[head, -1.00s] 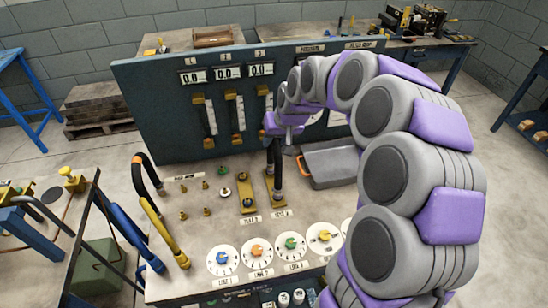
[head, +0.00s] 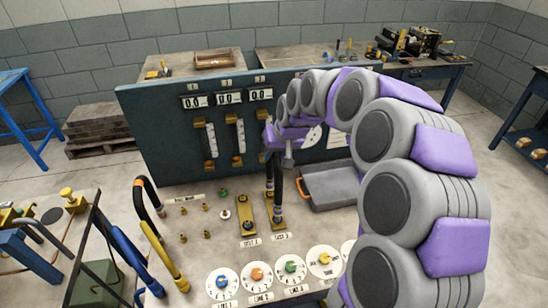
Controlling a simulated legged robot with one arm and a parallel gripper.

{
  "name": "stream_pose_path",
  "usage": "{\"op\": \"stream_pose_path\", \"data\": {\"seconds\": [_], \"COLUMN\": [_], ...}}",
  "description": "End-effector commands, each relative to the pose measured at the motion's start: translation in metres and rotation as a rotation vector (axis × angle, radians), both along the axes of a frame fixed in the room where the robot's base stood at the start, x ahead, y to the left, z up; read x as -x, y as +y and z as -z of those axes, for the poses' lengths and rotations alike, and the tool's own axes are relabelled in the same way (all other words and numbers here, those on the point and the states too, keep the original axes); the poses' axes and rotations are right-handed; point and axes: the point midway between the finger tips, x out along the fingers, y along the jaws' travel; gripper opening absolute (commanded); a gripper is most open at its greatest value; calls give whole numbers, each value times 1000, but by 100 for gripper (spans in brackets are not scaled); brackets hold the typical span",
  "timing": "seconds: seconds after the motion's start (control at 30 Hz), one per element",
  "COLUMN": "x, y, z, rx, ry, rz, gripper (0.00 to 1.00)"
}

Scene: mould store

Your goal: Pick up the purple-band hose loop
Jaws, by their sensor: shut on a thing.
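A dark hose loop (head: 270,178) stands upright at the yellow plate (head: 275,212) marked as a test position on the bench panel. Its two legs run down to the plate, and the top is hidden by my gripper. I cannot make out a purple band on it. My gripper (head: 275,148), grey and purple, is at the top of this loop and shut on it. The loop's lower ends still appear to be at the plate.
A black hose with an orange band (head: 148,195), a yellow hose (head: 165,255) and a blue hose (head: 128,252) are at the bench's left edge. The dark gauge panel (head: 160,140) rises close behind. A grey tray (head: 330,185) lies right; dials (head: 257,275) line the front.

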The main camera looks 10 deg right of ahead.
Motion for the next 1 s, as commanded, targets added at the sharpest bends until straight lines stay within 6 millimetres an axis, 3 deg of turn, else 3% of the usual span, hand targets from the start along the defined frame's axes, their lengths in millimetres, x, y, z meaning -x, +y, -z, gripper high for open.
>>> {"op": "stream_pose_path", "data": {"seconds": [0.33,0.7,1.0], "x": [44,120,153], "y": [-1,-1,0], "z": [-7,-13,-15], "rx": [-1,0,0], "ry": [-3,-1,1], "rz": [1,2,1], "gripper": [0,0,0]}}
